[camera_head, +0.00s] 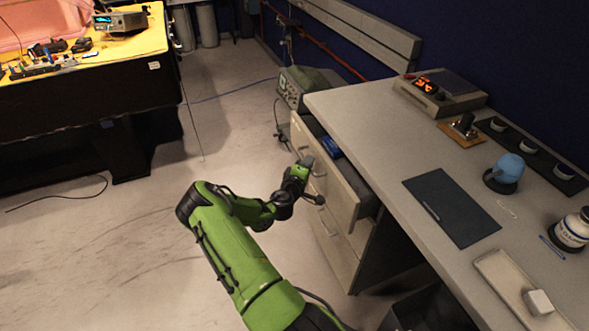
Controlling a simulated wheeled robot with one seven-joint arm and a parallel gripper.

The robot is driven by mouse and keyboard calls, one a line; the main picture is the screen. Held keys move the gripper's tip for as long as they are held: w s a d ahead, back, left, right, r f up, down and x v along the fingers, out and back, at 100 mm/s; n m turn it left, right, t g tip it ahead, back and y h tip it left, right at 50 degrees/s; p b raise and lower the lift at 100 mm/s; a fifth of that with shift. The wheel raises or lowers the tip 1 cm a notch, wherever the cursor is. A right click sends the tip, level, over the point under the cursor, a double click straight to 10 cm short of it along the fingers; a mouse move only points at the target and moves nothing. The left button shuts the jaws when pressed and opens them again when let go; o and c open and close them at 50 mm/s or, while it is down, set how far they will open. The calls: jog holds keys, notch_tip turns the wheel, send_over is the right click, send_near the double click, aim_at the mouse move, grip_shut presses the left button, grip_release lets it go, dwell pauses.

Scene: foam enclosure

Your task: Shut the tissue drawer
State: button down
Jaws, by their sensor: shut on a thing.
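The top drawer (343,190) of the cabinet under the grey workbench is pulled part way out, towards the left of the picture. A blue packet (332,147) lies inside it near the far end. My gripper (309,164) is at the middle of the drawer's front face, shut on the drawer handle. The wrist hides most of the handle, so the exact grip is hard to see. The drawers below (330,240) look closed.
The workbench top (375,130) holds a dark mat (450,207), a device with a red display (440,92), a blue rounded object (506,170) and a white tray (515,285). A grey-green unit (303,88) stands beyond the cabinet. The floor left of the drawer is clear.

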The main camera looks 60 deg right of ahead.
jog(key=shift+s+d+f, duration=0.1)
jog(key=shift+s+d, duration=0.25)
jog(key=shift+d, duration=0.15)
jog(key=c, duration=1.2)
grip_release()
jog(key=v, duration=1.6)
jog(key=shift+d, duration=0.1)
